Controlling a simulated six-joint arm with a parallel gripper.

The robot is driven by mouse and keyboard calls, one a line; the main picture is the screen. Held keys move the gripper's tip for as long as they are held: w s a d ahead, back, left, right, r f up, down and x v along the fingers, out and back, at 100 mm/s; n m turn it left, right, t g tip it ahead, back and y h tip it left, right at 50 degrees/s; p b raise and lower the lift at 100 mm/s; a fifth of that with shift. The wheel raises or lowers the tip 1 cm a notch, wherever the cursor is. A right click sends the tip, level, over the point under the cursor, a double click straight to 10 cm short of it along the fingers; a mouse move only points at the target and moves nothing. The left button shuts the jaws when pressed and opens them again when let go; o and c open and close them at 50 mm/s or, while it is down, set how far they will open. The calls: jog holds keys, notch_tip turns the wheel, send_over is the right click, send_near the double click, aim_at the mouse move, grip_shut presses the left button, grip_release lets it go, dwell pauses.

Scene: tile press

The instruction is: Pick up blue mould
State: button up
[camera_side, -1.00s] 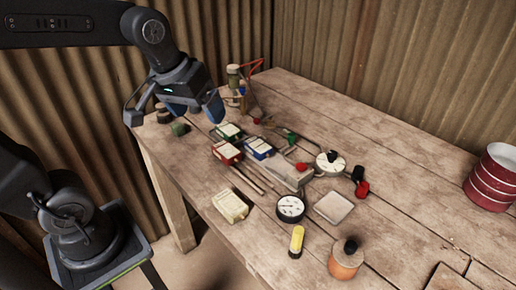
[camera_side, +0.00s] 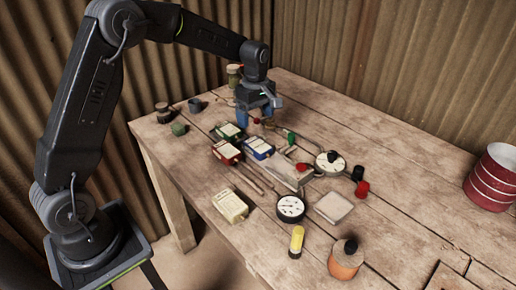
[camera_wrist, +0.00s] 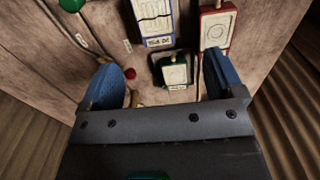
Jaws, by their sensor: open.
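The blue mould (camera_side: 259,147) lies on the wooden table, beside the red mould (camera_side: 227,153) and the green mould (camera_side: 228,131). My gripper (camera_side: 258,118) points down above the table, behind the blue mould in the side view. Its blue fingers are apart with nothing held between them. In the wrist view the blue mould (camera_wrist: 155,22) is at the top, beyond the fingertips, partly cut off by the edge. The green mould (camera_wrist: 175,72) appears between the fingers of my gripper (camera_wrist: 162,62), and the red mould (camera_wrist: 216,26) is at the upper right.
A grey metal press piece (camera_side: 288,174) lies close to the right of the blue mould. Dials (camera_side: 290,208), a cream box (camera_side: 230,206), a pale tile (camera_side: 333,207) and a yellow cylinder (camera_side: 296,242) stand nearer the front.

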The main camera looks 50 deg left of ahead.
send_over(258, 144)
jog(key=s, duration=0.1)
notch_tip(258, 144, down, 6)
jog(key=shift+d+f, duration=0.1)
jog(key=shift+f, duration=0.05)
jog(key=shift+w+f, duration=0.2)
jog(key=shift+f, duration=1.1)
jog(key=shift+w+f, duration=0.2)
jog(key=shift+f, duration=1.1)
jog(key=shift+c, duration=0.3)
jog(key=c, duration=1.1)
jog(key=shift+r, duration=0.15)
